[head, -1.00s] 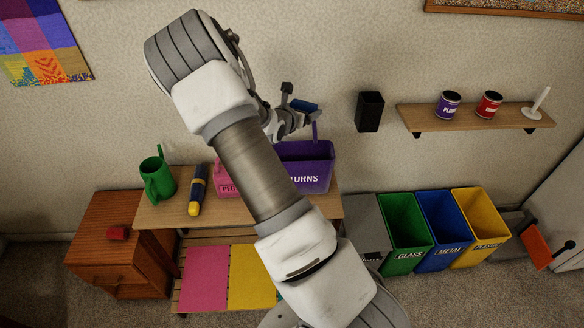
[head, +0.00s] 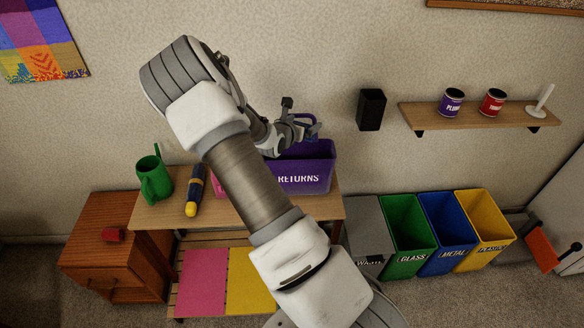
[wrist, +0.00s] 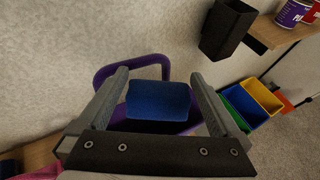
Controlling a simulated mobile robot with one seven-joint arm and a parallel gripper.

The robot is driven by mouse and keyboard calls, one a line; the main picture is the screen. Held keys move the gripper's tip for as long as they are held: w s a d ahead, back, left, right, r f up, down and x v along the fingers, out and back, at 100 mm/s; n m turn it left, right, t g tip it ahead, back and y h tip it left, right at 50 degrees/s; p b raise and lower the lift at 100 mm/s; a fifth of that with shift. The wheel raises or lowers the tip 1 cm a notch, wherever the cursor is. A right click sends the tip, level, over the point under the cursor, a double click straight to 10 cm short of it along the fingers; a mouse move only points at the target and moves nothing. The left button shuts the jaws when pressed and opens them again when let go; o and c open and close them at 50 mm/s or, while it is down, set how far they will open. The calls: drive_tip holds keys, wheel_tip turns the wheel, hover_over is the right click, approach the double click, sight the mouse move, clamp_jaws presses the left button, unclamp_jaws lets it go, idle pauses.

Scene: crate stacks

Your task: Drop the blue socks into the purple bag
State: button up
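The blue socks (wrist: 158,100) are a rolled bundle between my gripper's two fingers in the wrist view, where they nearly fill the gap at the tips. My gripper (head: 302,130) is low over the purple bag (head: 318,180), which is marked RETURNS and stands on the wooden table against the wall. In the wrist view, my gripper (wrist: 158,85) has the bag's purple handle (wrist: 103,75) behind and left of the socks. Part of the bag shows below them. In the head view my arm hides part of the bag, and the socks are hard to make out.
A pink bag is mostly hidden behind my arm. A black wall box (head: 371,110) and a shelf (head: 470,117) are to the right, above several bins.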

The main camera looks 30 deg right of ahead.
drive_tip(key=p+v, duration=0.1)
drive_tip(key=v, duration=1.6)
drive_tip(key=shift+r, duration=0.2)
drive_tip(key=shift+s, duration=0.1)
drive_tip(key=s+r+m+g+y+p, duration=0.1)
drive_tip(key=s+r+m+g+y, duration=0.3)
drive_tip(key=s+r+m, duration=0.75)
drive_tip(key=s+a+r+m+t+y, duration=0.1)
drive_tip(key=s+a+r+m+y, duration=0.2)
drive_tip(key=s+a+m, duration=0.3)
drive_tip(key=s+a+r+m+y, duration=0.4)
drive_tip(key=s+a+m, duration=0.2)
drive_tip(key=a+m, duration=0.1)
drive_tip(key=shift+a+r+t+p, duration=0.2)
drive_tip(key=shift+a+t+p, duration=0.2)
drive_tip(key=shift+a, duration=0.45)
drive_tip(key=shift+m, duration=0.25)
